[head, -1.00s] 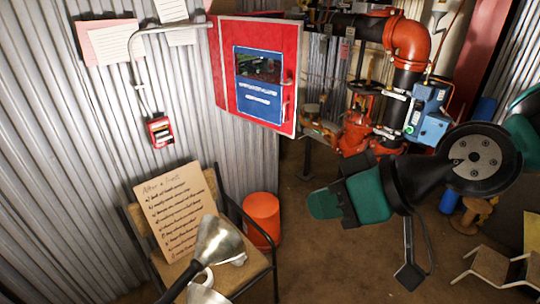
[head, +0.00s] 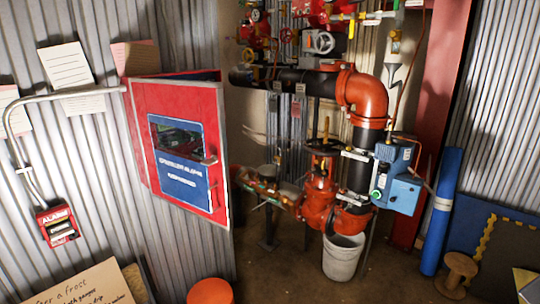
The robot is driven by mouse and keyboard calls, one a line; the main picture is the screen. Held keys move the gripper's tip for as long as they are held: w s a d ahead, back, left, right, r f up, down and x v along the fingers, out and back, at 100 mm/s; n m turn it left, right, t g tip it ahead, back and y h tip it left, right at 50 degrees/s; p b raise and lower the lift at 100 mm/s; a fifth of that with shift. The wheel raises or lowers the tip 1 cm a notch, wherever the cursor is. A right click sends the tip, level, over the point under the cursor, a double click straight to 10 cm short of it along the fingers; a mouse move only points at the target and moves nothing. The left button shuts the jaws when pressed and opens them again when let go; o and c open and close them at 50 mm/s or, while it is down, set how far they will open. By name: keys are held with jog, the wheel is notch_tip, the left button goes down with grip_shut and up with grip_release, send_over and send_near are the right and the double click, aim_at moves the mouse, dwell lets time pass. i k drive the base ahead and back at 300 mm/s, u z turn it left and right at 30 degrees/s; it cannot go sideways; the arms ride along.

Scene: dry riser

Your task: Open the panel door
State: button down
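A red panel (head: 140,105) is mounted on the corrugated wall at the left of the head view. Its red front door (head: 186,100) has a pale edge, a dark window and a blue label (head: 183,178) below the window. A small red handle (head: 209,160) sits near the door's right edge. I cannot tell whether the door is fully shut or slightly ajar. My gripper is not in view, and nothing is seen touching the door or handle.
Orange and black pipes (head: 364,95) with a blue box (head: 400,180) stand right of the panel. A white bucket (head: 342,260) is beneath them. A red alarm box (head: 57,227) is on the left wall. An orange bucket (head: 211,291) is below the panel. Bare floor shows between.

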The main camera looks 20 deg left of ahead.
aim_at(181, 181)
jog(key=u, duration=0.2)
jog(key=i, duration=1.25)
jog(key=u, duration=0.4)
